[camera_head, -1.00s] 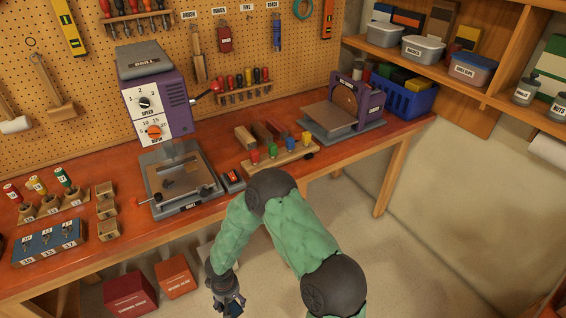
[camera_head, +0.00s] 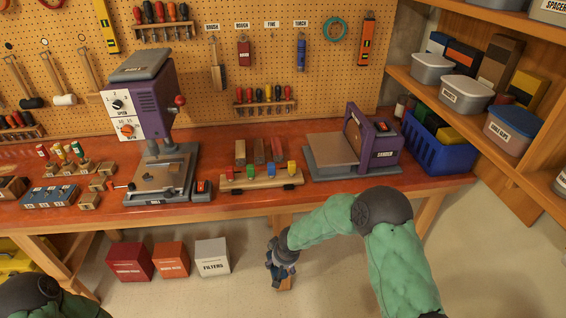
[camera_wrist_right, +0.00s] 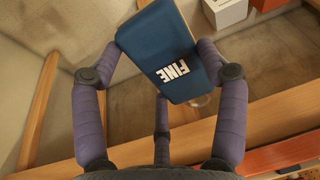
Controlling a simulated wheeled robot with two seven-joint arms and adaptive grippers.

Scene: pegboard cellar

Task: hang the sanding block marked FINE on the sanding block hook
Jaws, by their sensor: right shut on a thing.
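The blue sanding block marked FINE (camera_wrist_right: 165,50) is between the fingers of my right gripper (camera_wrist_right: 161,52) in the right wrist view, its label upside down. In the head view my right gripper (camera_head: 280,270) is low, in front of the workbench and below its top, with a tan part of the block (camera_head: 285,284) showing. On the pegboard, the FINE label (camera_head: 272,24) has an empty place beneath it; the hook there is too small to make out. My left gripper is out of view.
A red block (camera_head: 244,52) hangs left of the empty place and a blue torch (camera_head: 301,52) right of it. Below are a screwdriver rack (camera_head: 265,107) and a bench rack (camera_head: 260,179). The drill press (camera_head: 150,110) and sander (camera_head: 365,145) flank this area.

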